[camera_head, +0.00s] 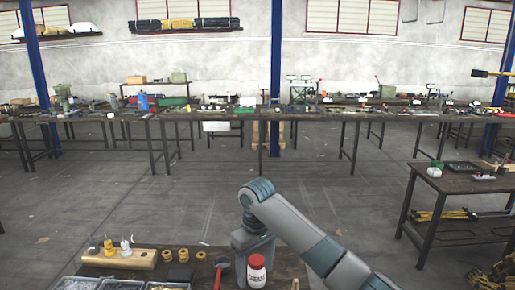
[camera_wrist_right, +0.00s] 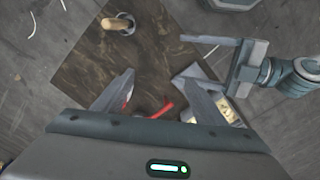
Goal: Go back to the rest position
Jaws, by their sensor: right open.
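My right arm comes in from the lower right of the head view, and its gripper (camera_head: 252,240) hangs over the near bench, behind the white bottle. Its fingertips are not clear there. In the right wrist view the right gripper (camera_wrist_right: 158,82) has its two fingers spread apart with nothing held between them. My left arm does not show in the head view.
The near bench (camera_head: 190,250) holds a white bottle with red cap (camera_head: 256,270), a wooden block (camera_head: 118,260), brass rings (camera_head: 180,255) and trays (camera_head: 77,284). A side bench (camera_head: 455,186) stands right. A long bench (camera_head: 330,112) crosses behind; open floor (camera_head: 150,205) lies between.

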